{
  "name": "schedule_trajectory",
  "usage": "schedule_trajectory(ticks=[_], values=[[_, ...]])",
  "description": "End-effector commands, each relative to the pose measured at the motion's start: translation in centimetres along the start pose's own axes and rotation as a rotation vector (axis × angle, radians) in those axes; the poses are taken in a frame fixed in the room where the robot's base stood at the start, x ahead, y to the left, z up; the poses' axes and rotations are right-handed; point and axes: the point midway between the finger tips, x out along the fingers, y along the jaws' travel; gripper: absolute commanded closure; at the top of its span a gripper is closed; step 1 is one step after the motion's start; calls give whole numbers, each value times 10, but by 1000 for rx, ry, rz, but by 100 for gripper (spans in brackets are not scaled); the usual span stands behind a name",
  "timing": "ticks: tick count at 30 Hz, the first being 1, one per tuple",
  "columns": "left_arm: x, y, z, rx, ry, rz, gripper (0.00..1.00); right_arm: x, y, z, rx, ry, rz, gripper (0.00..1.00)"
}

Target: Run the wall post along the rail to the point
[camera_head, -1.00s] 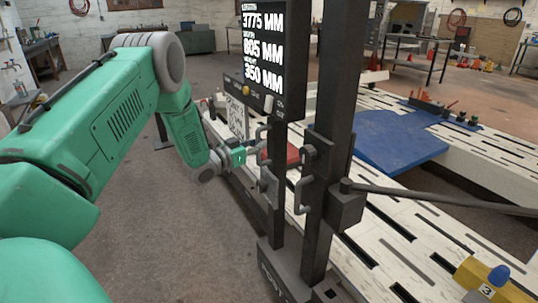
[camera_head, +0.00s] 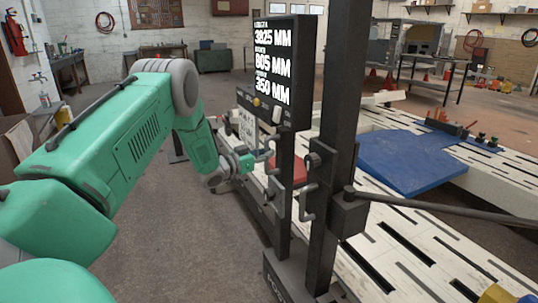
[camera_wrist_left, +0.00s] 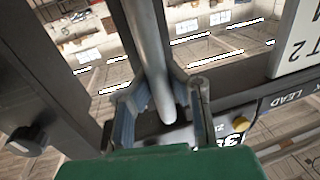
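The wall post (camera_head: 338,130) is a tall dark upright standing on a dark base (camera_head: 285,278) beside the slotted white bench. A narrower dark column next to it carries a black display (camera_head: 273,75) reading 3825, 805 and 350 MM. Grey bar handles sit on the post and column. My left gripper (camera_head: 259,161) is at a grey handle (camera_head: 270,150) on the column. In the left wrist view, the fingers of my left gripper (camera_wrist_left: 163,92) close around the grey bar (camera_wrist_left: 150,45) from both sides. The rail is mostly hidden behind the post. My right gripper is not in view.
A blue plate (camera_head: 412,163) lies on the bench (camera_head: 400,250). A dark rod (camera_head: 450,212) runs from the post to the right. A yellow and blue piece (camera_head: 497,294) is at the lower right. Open floor (camera_head: 180,250) lies left of the post.

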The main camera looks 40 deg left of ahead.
Motion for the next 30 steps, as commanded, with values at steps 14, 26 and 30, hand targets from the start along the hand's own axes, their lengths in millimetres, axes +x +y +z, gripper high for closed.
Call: schedule_trajectory(ticks=[14, 26, 30], values=[[-4, 0, 1, 1, -5, -4, 64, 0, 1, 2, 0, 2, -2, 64], [-80, -4, 4, -6, -5, -7, 64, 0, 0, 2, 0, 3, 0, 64], [-104, -5, 5, -5, -7, -7, 64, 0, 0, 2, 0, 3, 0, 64]])
